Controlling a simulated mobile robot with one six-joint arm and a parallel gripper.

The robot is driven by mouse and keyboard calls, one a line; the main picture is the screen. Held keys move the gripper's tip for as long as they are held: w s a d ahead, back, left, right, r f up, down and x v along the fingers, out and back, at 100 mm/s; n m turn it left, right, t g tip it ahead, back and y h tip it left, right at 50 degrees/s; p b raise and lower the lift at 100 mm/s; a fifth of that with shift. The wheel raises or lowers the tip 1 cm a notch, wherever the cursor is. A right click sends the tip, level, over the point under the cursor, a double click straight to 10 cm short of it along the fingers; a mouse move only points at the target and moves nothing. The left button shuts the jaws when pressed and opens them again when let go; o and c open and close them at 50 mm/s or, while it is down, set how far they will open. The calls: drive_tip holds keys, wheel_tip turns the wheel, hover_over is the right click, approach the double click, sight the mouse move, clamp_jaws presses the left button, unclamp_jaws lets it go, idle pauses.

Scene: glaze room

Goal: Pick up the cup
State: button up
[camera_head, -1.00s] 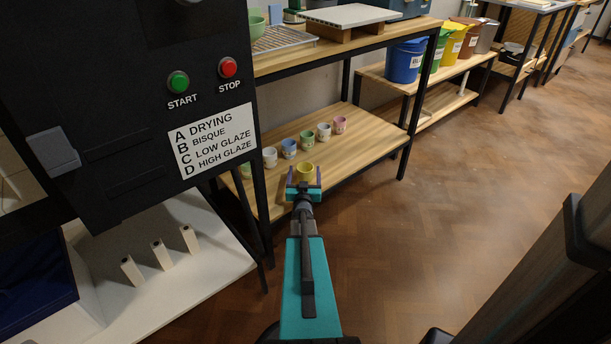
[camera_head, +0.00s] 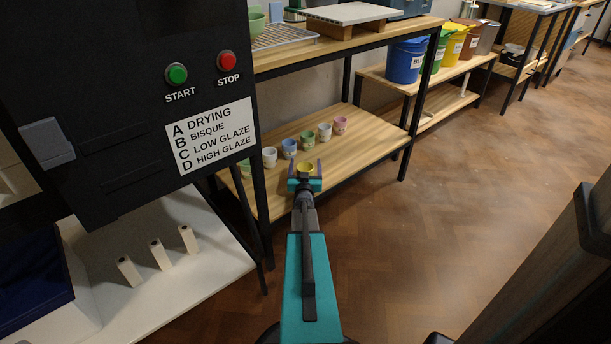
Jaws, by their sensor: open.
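A yellow cup (camera_head: 306,168) stands on the lower wooden shelf, in front of a row of other cups. My gripper (camera_head: 305,167) is at the front edge of that shelf, with its two purple-grey fingers apart, one on each side of the yellow cup in the picture. The gripper body hides the lower part of the cup. I cannot tell whether the fingers touch it.
Behind it stand a white cup (camera_head: 270,157), a blue cup (camera_head: 289,148), a green cup (camera_head: 308,140), a cream cup (camera_head: 325,131) and a pink cup (camera_head: 340,124). A black shelf post (camera_head: 261,190) stands left. The shelf's right part is bare.

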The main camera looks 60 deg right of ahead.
drive_tip(key=c, duration=1.2)
drive_tip(key=shift+r, duration=0.1)
drive_tip(key=shift+r+p, duration=0.35)
drive_tip(key=shift+r, duration=0.2)
drive_tip(key=shift+s+a+r+p, duration=0.15)
drive_tip(key=shift+r+p, duration=0.2)
drive_tip(key=shift+r, duration=0.3)
drive_tip(key=shift+s+a+r+p, duration=0.15)
drive_tip(key=shift+r+p, duration=0.15)
drive_tip(key=shift+r, duration=0.3)
drive_tip(key=s+r+p+v, duration=0.1)
drive_tip(key=p+v, duration=0.2)
drive_tip(key=v, duration=1.2)
drive_tip(key=shift+d, duration=0.25)
